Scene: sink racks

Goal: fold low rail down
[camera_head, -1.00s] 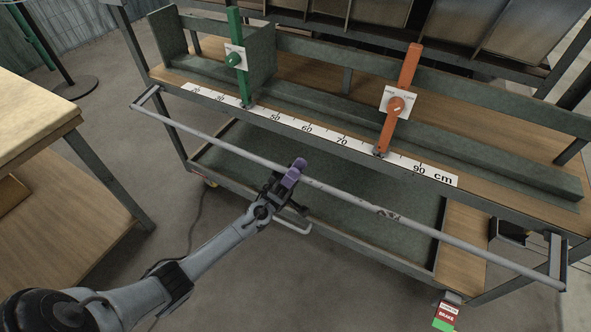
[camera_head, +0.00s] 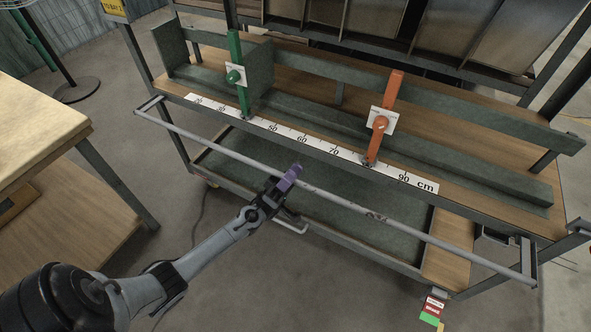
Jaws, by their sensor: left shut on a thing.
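The low rail (camera_head: 237,155) is a long grey bar in front of the cart, held out by a short arm at each end. It slants from upper left to lower right. My left gripper (camera_head: 287,182), with purple fingers, is shut on the rail near its middle. The rail stands out from the shelf edge, at about the height of the upper shelf. My right gripper is not in view.
The cart's upper shelf has a centimetre scale (camera_head: 300,139), a green post (camera_head: 238,75) and an orange post (camera_head: 384,120). A lower tray (camera_head: 345,208) lies beneath. A wooden table (camera_head: 35,120) stands at the left.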

